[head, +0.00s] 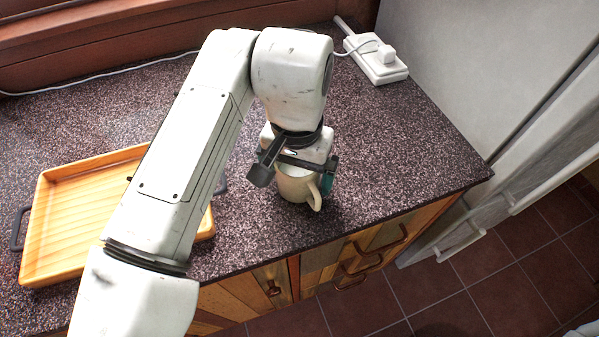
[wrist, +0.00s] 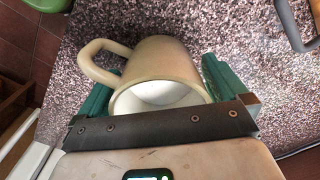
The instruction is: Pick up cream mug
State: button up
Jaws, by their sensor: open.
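The cream mug (head: 297,186) stands on the speckled counter near its front edge, directly under my gripper. In the head view its handle points toward the front right, and its upper part is partly hidden by my gripper. In the wrist view the mug (wrist: 163,72) lies between the two green fingers, with its handle toward the upper left and its pale inside showing. My gripper (wrist: 165,88) is open, with one finger on each side of the mug body. I cannot tell whether either finger touches it.
A wooden tray (head: 36,235) with dark handles lies on the counter at the left, partly behind my arm. A white power strip (head: 376,62) with a plug and cable sits at the back right. The counter (head: 420,150) right of the mug is clear.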

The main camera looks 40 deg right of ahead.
jog(key=shift+f, duration=0.65)
jog(key=shift+c, duration=0.4)
jog(key=c, duration=1.1)
